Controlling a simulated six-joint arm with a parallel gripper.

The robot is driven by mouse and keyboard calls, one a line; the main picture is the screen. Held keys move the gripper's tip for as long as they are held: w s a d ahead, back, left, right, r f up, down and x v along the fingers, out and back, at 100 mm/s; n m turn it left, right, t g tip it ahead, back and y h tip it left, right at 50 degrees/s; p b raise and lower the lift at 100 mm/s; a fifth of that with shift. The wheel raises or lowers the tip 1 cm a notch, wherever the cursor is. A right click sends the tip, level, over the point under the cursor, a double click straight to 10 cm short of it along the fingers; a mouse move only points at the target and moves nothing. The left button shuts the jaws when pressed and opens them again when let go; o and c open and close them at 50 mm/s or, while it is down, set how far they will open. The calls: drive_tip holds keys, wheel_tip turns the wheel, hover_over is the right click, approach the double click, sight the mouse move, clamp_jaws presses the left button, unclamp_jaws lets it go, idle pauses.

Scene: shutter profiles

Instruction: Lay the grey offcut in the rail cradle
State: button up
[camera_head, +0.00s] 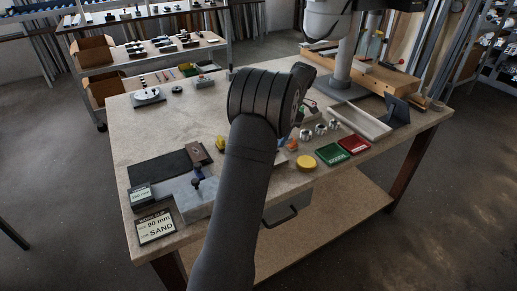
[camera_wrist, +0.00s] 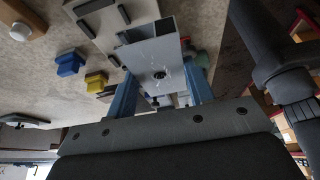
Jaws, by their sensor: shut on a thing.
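In the wrist view my gripper (camera_wrist: 160,82) has its two blue fingers on either side of the grey offcut (camera_wrist: 150,56), a metal channel piece with a scratched face and a dark hole. It is shut on the offcut, which is held above the table. Beyond the offcut is a pale plate with black bars (camera_wrist: 88,12), which may be the rail cradle; the offcut covers part of it. In the head view my dark arm hides the gripper and the offcut, and I cannot pick out the cradle there with certainty.
The wrist view shows a blue block (camera_wrist: 70,63) and a yellow block (camera_wrist: 95,80) beside the offcut. The head view shows a pale tray (camera_head: 374,132), green (camera_head: 331,154) and red (camera_head: 354,144) trays, and a sign (camera_head: 155,228). The table's far-left middle is fairly clear.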

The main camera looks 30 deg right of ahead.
drive_tip(key=w+a+f, duration=0.1)
drive_tip(key=w, duration=0.1)
drive_tip(key=w+a+f, duration=0.1)
drive_tip(key=w+f, duration=0.1)
drive_tip(key=w, duration=0.1)
drive_tip(key=w+a+f, duration=0.1)
drive_tip(key=w+f, duration=0.1)
drive_tip(key=shift+w, duration=0.15)
drive_tip(key=shift+f, duration=1.9)
drive_tip(key=shift+f, duration=0.15)
drive_tip(key=o, duration=1)
drive_tip(key=v, duration=1.2)
drive_tip(key=shift+r, duration=0.25)
drive_tip(key=shift+a+f, duration=0.1)
